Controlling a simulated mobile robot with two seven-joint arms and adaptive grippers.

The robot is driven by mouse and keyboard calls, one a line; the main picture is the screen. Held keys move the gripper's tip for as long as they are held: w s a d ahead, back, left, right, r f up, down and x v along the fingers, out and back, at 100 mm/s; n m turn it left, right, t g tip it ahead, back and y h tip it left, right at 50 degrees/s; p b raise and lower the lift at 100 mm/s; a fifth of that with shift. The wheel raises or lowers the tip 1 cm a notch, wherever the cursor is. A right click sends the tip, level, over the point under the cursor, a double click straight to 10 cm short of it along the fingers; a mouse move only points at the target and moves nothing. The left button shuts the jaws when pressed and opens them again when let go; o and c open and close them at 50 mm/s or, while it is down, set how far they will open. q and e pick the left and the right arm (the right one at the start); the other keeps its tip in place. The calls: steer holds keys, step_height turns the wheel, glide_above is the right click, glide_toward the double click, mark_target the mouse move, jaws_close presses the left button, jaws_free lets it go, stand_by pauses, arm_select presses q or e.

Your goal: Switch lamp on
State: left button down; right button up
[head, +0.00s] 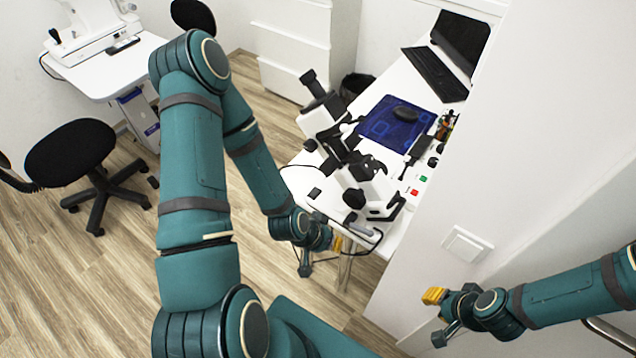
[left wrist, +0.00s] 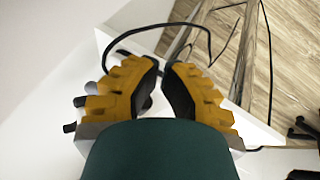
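The lamp looks like the white and black slit-lamp instrument (head: 330,118) with eyepieces, standing on the white desk (head: 305,180). My left gripper (head: 340,243) is at the desk's near edge, just below the instrument's base, partly hidden by its own wrist. In the left wrist view its yellow fingers (left wrist: 161,66) lean toward each other with a narrow gap between the dark pads. I see nothing held there. A white panel with a green and a red button (head: 418,184) is on the desk's right side. My right gripper (head: 434,296) is near the wall; its finger gap is too small to tell.
A wall switch (head: 466,245) is above my right gripper. A black cable (left wrist: 207,30) loops near my left gripper. A black stool (head: 75,155) stands left on open floor.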

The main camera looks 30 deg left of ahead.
arm_select(q)
steer(key=w+a+r+m+t+y, duration=0.1)
steer(key=w+a+r+t, duration=0.2)
steer(key=a, duration=0.3)
steer(key=w+a+r+m+t+y, duration=0.1)
steer(key=w+a+r+t+y, duration=0.1)
steer(key=a+r, duration=0.4)
steer(key=shift+w+a+r+m+t, duration=0.2)
steer(key=shift+w+a+m+t, duration=0.25)
steer(key=shift+a, duration=0.3)
steer(key=shift+w+f, duration=0.1)
steer(key=shift+w, duration=0.05)
glide_above(318, 190)
steer(key=f, duration=0.5)
steer(key=shift+s+f, duration=0.3)
steer(key=shift+f, duration=0.1)
steer(key=shift+w+f+b, duration=0.2)
steer(key=shift+f+b, duration=0.1)
steer(key=shift+f, duration=0.85)
steer(key=shift+w+f, duration=0.15)
steer(key=shift+f, duration=0.65)
